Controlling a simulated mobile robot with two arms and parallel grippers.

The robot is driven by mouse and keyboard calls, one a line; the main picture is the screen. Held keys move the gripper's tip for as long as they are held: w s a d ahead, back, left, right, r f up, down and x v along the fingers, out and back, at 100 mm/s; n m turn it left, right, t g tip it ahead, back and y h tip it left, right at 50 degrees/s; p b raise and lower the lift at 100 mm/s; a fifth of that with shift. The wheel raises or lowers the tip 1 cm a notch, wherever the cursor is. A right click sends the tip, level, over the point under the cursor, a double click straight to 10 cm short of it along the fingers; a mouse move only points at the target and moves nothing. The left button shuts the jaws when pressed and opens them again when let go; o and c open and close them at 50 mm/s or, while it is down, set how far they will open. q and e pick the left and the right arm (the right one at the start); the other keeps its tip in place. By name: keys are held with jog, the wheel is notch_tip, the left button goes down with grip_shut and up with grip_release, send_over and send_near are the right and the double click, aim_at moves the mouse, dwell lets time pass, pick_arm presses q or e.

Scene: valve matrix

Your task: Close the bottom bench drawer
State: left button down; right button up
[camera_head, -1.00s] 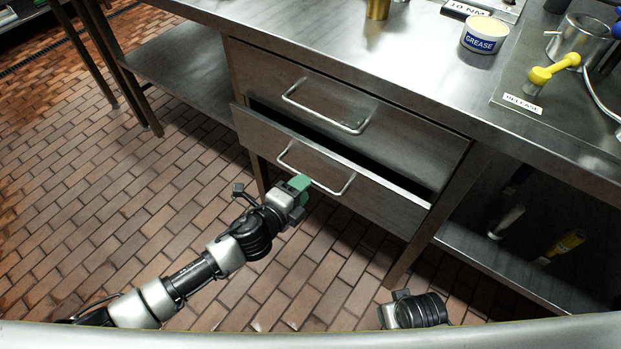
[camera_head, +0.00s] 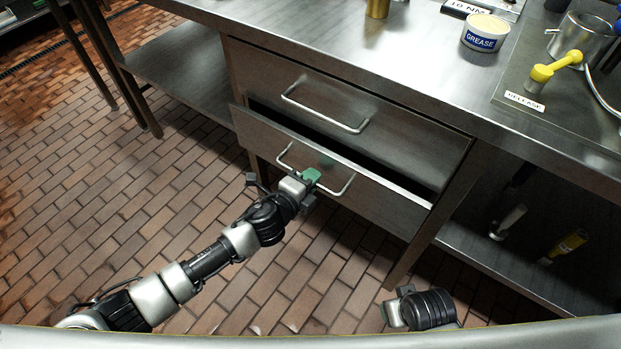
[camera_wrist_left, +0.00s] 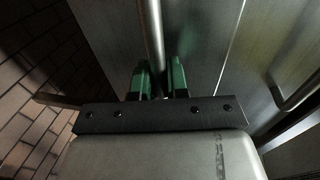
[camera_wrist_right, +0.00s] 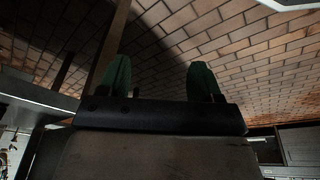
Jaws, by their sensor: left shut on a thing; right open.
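The bottom bench drawer (camera_head: 260,135) is pulled part way out, with a dark gap above its front. Its metal bar handle (camera_head: 345,187) runs across the drawer front. My left gripper (camera_head: 312,176) is at the middle of this handle. In the left wrist view its green fingers (camera_wrist_left: 158,78) stand on both sides of the handle bar (camera_wrist_left: 152,30) and are shut on it. My right gripper is open and empty in the right wrist view (camera_wrist_right: 158,80), facing the brick floor. In the head view only part of the right arm's end shows at the bottom.
The upper drawer (camera_head: 385,125) is shut, its handle (camera_head: 320,112) above the bottom one. The bench top carries a grease tub (camera_head: 484,33) and a yellow-handled valve (camera_head: 555,66). A lower shelf (camera_head: 510,265) lies right of the drawers. The brick floor in front is clear.

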aim_at(320, 169)
pick_arm(q)
jog(key=x, duration=0.4)
jog(key=shift+r+b, duration=0.35)
jog(key=shift+w+d, duration=0.1)
jog(key=shift+w, duration=0.1)
jog(key=shift+r, duration=0.1)
pick_arm(e)
notch_tip(320, 169, up, 2)
jog(key=shift+r, duration=0.2)
pick_arm(q)
jog(key=c, duration=1.1)
grip_release()
jog(key=shift+d, duration=0.1)
jog(key=shift+c, duration=0.2)
